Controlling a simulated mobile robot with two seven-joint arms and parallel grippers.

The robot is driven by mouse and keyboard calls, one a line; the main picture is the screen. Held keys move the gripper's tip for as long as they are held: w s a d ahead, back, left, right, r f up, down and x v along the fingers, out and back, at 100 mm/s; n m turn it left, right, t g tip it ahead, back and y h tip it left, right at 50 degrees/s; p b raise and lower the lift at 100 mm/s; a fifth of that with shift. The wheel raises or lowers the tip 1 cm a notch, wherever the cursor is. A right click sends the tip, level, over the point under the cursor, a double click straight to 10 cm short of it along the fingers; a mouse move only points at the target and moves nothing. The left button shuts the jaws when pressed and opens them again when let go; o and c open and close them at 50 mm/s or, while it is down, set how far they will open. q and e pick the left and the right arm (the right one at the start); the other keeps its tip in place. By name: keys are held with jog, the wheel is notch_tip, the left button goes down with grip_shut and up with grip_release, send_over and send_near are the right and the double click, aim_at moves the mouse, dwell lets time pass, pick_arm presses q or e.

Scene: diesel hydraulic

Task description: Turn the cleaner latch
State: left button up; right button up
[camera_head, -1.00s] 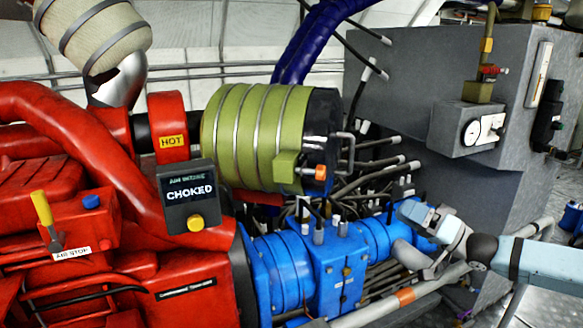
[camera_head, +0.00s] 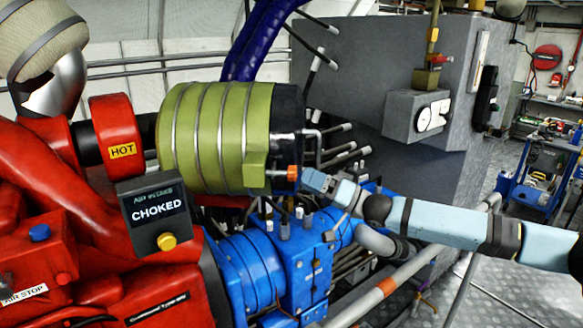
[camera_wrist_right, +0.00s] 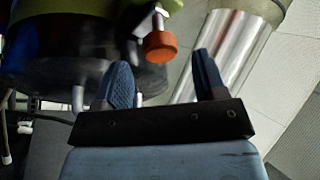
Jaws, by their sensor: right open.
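The green banded cleaner canister (camera_head: 208,140) lies on its side above the engine, with a dark end cap on its right. Its latch has a green block (camera_head: 254,170) and a small orange knob (camera_head: 293,172). In the right wrist view the orange knob (camera_wrist_right: 160,46) hangs on a metal stem, just beyond the fingertips and between their lines. My right gripper (camera_head: 308,180) is close to the right of the knob; in the wrist view its blue fingers (camera_wrist_right: 165,75) are apart and empty. Contact with the knob does not show. My left gripper is not in view.
A metal handle (camera_head: 314,148) and several pipe ends stick out beside the canister. The blue engine block (camera_head: 305,268) lies below my right arm. A grey cabinet (camera_head: 375,75) stands behind. A display box (camera_head: 157,212) reads CHOKED.

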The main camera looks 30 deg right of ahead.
aim_at(292, 173)
jog(key=p+x, duration=0.1)
jog(key=x, duration=0.3)
jog(key=shift+w+a+r, duration=0.1)
jog(key=shift+w+a, duration=0.15)
jog(key=shift+w, duration=0.05)
jog(key=c, duration=0.9)
